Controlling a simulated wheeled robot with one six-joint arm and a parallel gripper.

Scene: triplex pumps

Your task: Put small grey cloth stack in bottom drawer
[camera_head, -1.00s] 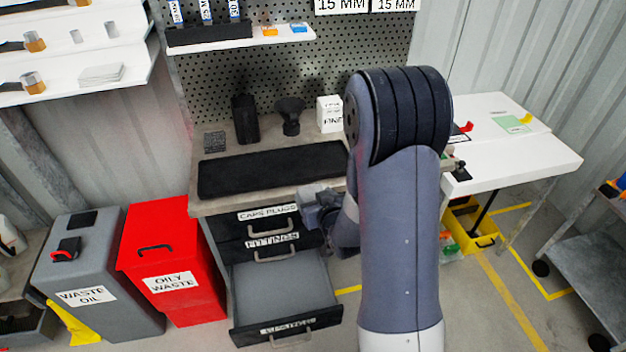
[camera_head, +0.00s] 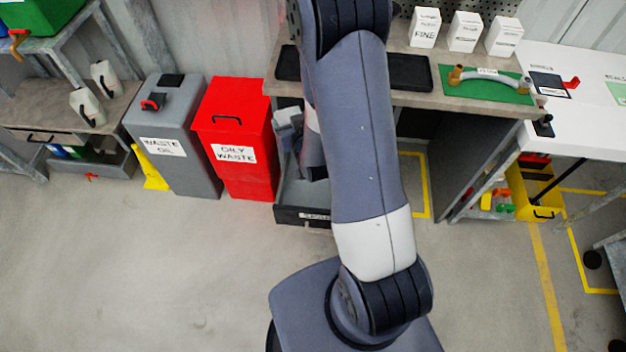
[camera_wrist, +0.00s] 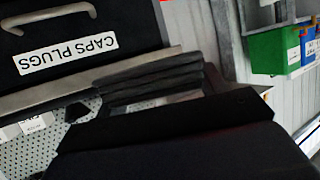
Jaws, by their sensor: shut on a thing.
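The small grey cloth stack (camera_wrist: 150,80) shows in the wrist view as dark grey folded layers at the gripper's end. My gripper (camera_wrist: 165,115) is shut on it. My arm hides much of the drawer and most of the unit's front. I cannot make out the cloth in the head view. The closed drawer marked CAPS PLUGS (camera_wrist: 70,50) appears upside down in the wrist view.
A red oily waste bin (camera_head: 235,140) stands close to the left of the drawer unit, with a grey waste oil bin (camera_head: 175,140) beyond it. The floor (camera_head: 150,270) in front is clear.

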